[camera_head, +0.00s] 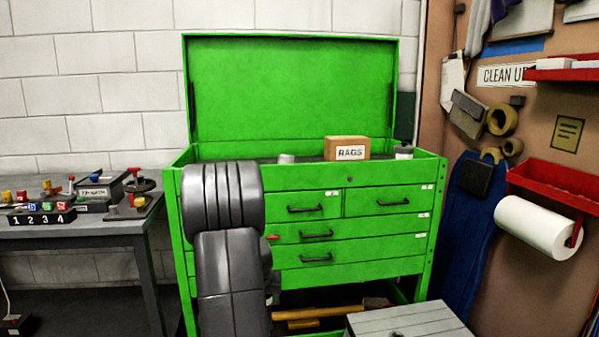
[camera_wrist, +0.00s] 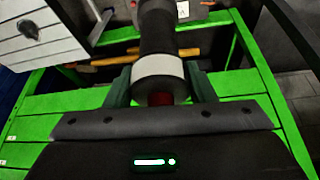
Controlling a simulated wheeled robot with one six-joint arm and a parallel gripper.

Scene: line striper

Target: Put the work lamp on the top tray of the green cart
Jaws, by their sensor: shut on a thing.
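The green cart (camera_head: 395,174) stands in the middle of the head view with its lid up and its top tray open. In the wrist view its green frame and drawer fronts (camera_wrist: 30,103) show around my gripper. My gripper (camera_wrist: 160,84) is shut on the work lamp (camera_wrist: 158,30), a dark cylinder with a white band and a red part at its near end. In the head view my arm hides the gripper and lamp in front of the cart's left side.
The top tray holds a RAGS box (camera_head: 346,149), a small pale cylinder (camera_head: 286,159) and a bottle (camera_head: 404,151). Wooden-handled tools (camera_head: 318,315) lie on the low shelf. A grey box (camera_head: 410,322) stands front right. A cluttered bench (camera_head: 80,228) is at left.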

